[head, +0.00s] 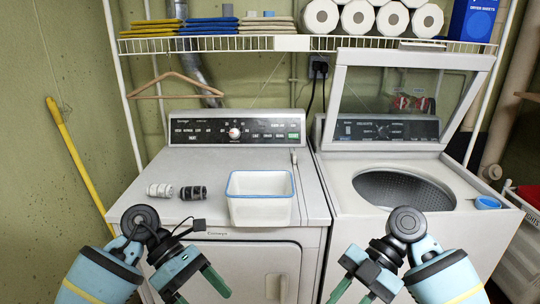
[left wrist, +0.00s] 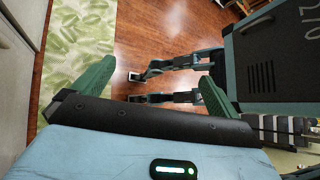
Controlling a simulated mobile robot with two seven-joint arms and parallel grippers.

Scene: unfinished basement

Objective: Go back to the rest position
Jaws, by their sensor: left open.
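My left gripper (head: 198,288) is low in the head view, in front of the dryer, at the lower left. Its green fingers are spread apart with nothing between them. The left wrist view also shows this gripper (left wrist: 155,88) open and empty, above a wooden floor.
On the dryer (head: 219,170) stand a white bin with blue rim (head: 260,216), a white roll (head: 160,190) and a black roll (head: 193,193). The washer (head: 335,185) has its lid up and a blue cup (head: 487,202) on its right. A wire shelf (head: 215,44) hangs above.

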